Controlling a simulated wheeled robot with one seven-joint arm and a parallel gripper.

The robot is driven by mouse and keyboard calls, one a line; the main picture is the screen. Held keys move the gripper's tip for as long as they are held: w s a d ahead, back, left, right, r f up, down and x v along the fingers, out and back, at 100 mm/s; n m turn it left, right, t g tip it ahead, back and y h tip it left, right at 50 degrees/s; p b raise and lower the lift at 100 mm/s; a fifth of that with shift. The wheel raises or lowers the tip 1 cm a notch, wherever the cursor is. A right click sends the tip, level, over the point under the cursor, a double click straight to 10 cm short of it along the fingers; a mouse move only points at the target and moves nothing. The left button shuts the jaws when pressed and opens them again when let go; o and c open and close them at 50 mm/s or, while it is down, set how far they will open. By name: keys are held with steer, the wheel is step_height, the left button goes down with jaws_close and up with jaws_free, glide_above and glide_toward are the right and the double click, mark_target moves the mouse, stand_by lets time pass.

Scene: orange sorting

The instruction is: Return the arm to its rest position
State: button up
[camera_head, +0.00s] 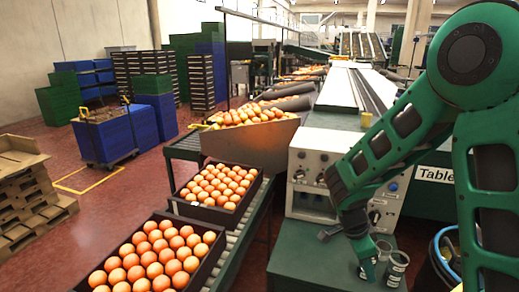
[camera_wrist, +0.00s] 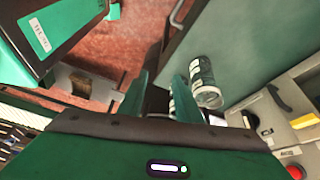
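My arm comes in at the right of the head view and bends down toward the green tabletop (camera_head: 330,262). My gripper (camera_head: 368,264) is at its lower end, close beside two clear jars with pale labels, one nearer (camera_head: 396,270) and one partly hidden behind it (camera_head: 384,248). In the wrist view my gripper (camera_wrist: 160,88) has its two green fingers apart, with no object visible held between them. One jar (camera_wrist: 205,84) lies to the right of the fingers there. The other jar is mostly hidden behind the right finger.
A control box (camera_head: 312,170) with knobs stands behind the tabletop. Black crates of oranges (camera_head: 208,265) sit on a roller conveyor (camera_head: 236,235) at left. A sign (camera_head: 434,174) stands at right, partly covered by my arm. Red floor lies further left.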

steer(key=s+d+r+n+y, duration=0.2)
steer(key=s+d+r+n, duration=0.2)
steer(key=s+d+r, duration=0.55)
steer(key=s+r+n+y, duration=0.1)
steer(key=s+r+n, duration=0.2)
steer(key=s, duration=0.4)
steer(key=s+r+n+y, duration=0.1)
steer(key=s+r+n, duration=0.2)
steer(key=s, duration=0.4)
steer(key=shift+d+r+n+y, duration=0.15)
steer(key=shift+d+n+y, duration=0.2)
steer(key=shift+n, duration=0.35)
